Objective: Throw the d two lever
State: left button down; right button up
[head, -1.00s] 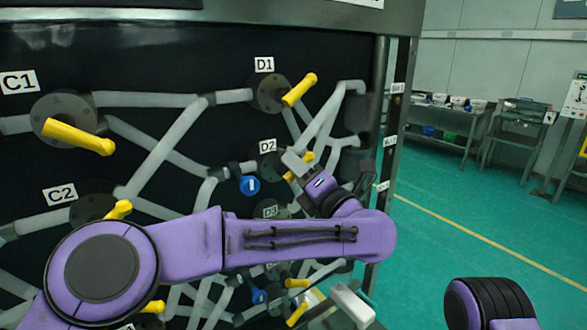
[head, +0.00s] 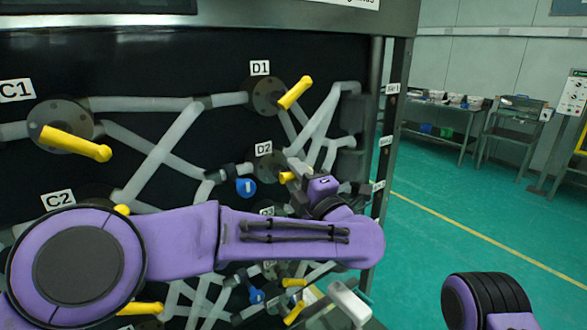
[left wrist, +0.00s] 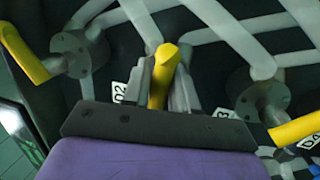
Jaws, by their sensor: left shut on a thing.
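The yellow D2 lever (head: 287,177) is on the dark panel just below the D2 label (head: 264,148). Most of it is hidden by my left gripper (head: 298,168) in the head view. In the left wrist view the lever (left wrist: 160,72) stands between the two grey fingers of my left gripper (left wrist: 162,88), which is shut on it. The D2 label (left wrist: 119,92) is beside the left finger there.
The D1 lever (head: 295,92) is above and the C1 lever (head: 75,142) is to the left. The neighbouring yellow lever (left wrist: 296,129) is to the right in the wrist view. Green floor (head: 450,200) is open at right.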

pick_arm(q)
jog(key=m, duration=0.1)
jog(key=m+p, duration=0.1)
jog(key=m+h+p, duration=0.1)
jog(key=m, duration=0.1)
jog(key=shift+f, duration=0.25)
jog(key=shift+s+a+f+m+h+p, duration=0.1)
jog(key=shift+f+m+h+p, duration=0.15)
jog(key=shift+m+p, duration=0.55)
jog(key=shift+a+f+m+h+p, duration=0.1)
jog(key=shift+m+h+p, duration=0.3)
jog(key=shift+m, duration=0.7)
